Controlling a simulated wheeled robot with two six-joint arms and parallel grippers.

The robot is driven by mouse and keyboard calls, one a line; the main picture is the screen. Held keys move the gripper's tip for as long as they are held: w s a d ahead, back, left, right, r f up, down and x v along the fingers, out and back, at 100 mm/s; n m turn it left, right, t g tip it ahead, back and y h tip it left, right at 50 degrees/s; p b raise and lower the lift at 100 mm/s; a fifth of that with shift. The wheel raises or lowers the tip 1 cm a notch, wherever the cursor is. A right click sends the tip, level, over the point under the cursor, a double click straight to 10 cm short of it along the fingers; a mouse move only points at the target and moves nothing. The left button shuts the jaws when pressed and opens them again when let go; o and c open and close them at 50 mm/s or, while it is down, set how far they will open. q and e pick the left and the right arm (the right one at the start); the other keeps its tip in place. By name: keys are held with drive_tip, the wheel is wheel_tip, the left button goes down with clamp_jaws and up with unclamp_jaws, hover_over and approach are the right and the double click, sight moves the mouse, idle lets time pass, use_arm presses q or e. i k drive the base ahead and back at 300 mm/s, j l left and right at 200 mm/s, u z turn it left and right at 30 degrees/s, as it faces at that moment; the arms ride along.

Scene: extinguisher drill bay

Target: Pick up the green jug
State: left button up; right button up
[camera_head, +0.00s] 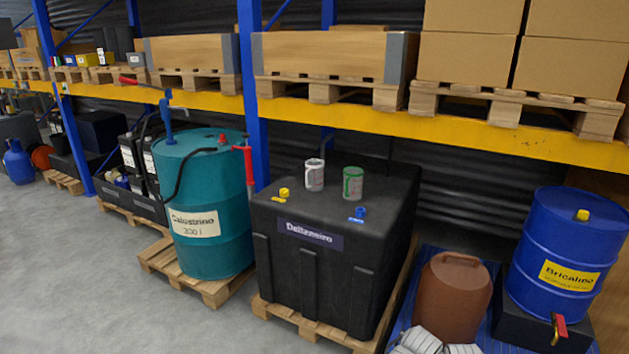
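The green jug (353,183) stands upright on top of a black box-shaped tank (305,221) labelled "Deltaneiro". It looks green with a paler patch on its side. A white or grey jug (314,175) of similar size stands just left of it, a small gap apart.
A small yellow piece (284,193) and a small blue piece (361,212) lie on the tank top near its front. A teal drum (205,225) with a pump stands left. A brown canister (452,295) and blue drum (567,250) stand right. A yellow shelf beam (480,127) runs above.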

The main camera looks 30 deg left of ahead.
sight(353, 176)
drive_tip(key=i+j, duration=1.05)
drive_tip(key=j, duration=0.3)
drive_tip(key=i+j, duration=1.05)
drive_tip(key=j, duration=0.25)
